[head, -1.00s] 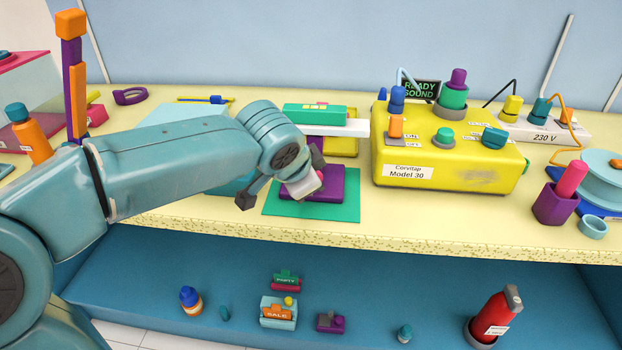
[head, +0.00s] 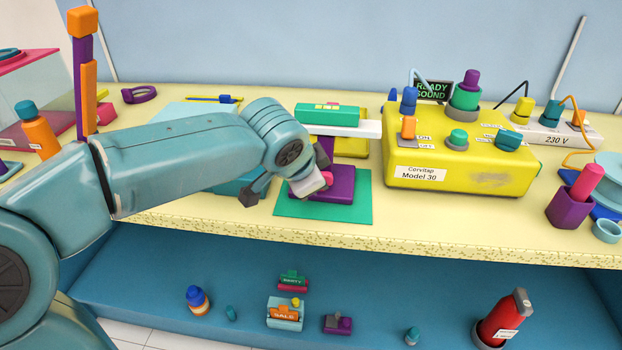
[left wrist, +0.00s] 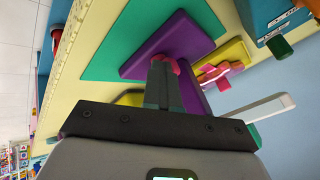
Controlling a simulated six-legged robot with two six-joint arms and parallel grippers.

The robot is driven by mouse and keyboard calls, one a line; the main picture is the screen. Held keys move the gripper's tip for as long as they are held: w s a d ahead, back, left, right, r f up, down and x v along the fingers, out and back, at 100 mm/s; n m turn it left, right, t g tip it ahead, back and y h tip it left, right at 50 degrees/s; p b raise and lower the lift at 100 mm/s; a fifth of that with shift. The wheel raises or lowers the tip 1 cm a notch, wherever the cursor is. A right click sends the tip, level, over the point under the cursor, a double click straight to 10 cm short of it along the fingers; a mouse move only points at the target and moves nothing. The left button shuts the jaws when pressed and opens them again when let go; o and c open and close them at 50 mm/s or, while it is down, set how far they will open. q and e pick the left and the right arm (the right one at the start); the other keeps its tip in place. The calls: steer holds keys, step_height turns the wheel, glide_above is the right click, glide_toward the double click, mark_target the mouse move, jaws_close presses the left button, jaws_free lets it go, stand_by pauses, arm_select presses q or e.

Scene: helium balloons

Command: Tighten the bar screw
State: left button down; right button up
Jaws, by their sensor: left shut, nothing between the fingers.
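A purple stand (head: 341,190) sits on a green mat (head: 352,205) at the bench's front. A pale bar (head: 368,129) with a green block (head: 330,114) on it lies above the stand. A small pink knob (head: 328,178), perhaps the bar screw, shows low on the stand beside my left gripper (head: 308,186). In the left wrist view, my left gripper (left wrist: 162,68) is shut and empty, its fingertips at the pink knob (left wrist: 172,64), partly hiding it. I cannot tell whether they touch. My right gripper is not in view.
A yellow box (head: 455,175) with several knobs stands right of the stand. A purple cup (head: 565,207) is farther right. An orange-and-purple tower (head: 84,70) stands at left. The bench's front edge (head: 400,247) is close; a blue shelf (head: 385,290) lies below.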

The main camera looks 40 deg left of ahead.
arm_select(q)
steer(key=shift+w, duration=0.1)
stand_by(0.4)
steer(key=shift+w+d, duration=0.1)
steer(key=shift+w, duration=0.65)
steer(key=shift+s+f, duration=0.1)
